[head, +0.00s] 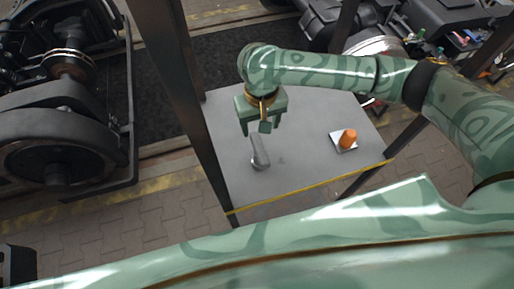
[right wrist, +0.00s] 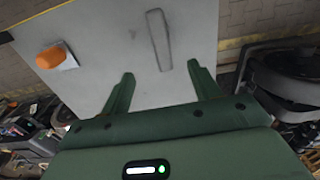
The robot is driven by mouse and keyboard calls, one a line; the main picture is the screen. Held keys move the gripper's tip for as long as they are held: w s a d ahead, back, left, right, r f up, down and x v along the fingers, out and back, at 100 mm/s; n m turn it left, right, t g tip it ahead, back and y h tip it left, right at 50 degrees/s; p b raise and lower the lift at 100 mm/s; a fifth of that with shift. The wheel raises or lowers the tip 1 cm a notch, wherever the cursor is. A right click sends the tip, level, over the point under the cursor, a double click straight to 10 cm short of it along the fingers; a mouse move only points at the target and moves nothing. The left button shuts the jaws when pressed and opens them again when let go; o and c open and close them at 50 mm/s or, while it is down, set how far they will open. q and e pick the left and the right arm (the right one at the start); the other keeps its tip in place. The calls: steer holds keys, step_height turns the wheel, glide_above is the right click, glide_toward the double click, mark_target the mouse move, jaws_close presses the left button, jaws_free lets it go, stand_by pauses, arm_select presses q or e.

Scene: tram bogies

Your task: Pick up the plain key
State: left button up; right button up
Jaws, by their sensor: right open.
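The plain key, a grey elongated bar (head: 260,152), lies flat on a light grey table top (head: 225,125). In the right wrist view the grey bar (right wrist: 159,40) lies just beyond the fingertips, roughly in line with the gap between them. My right gripper (head: 256,129) is open and empty above the table, a little behind the bar in the head view. Its two green fingers (right wrist: 160,72) are spread wide and do not touch the bar. My left gripper is out of view.
An orange piece (head: 348,138) sits on a white square (head: 343,146) at the table's right. Dark posts (head: 185,90) stand at the table's corners. A yellow strip (head: 300,187) marks its near edge. A large wheel assembly (head: 50,140) stands at the left.

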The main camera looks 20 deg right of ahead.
mark_target(260, 147)
steer(key=f+b, duration=0.1)
steer(key=f, duration=0.4)
steer(key=f+b, duration=0.1)
steer(key=f, duration=0.2)
steer(key=shift+s+b, duration=0.25)
steer(key=shift+b, duration=0.05)
steer(key=shift+f+b, duration=0.3)
steer(key=shift+f, duration=0.6)
step_height(260, 147, down, 5)
steer(key=shift+a+r+b, duration=0.15)
steer(key=shift+r+b, duration=0.05)
steer(key=shift+b, duration=0.85)
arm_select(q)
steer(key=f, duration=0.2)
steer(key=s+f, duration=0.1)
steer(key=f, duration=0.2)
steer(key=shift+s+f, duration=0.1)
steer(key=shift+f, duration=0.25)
arm_select(e)
steer(key=shift+r, duration=0.1)
jaws_close()
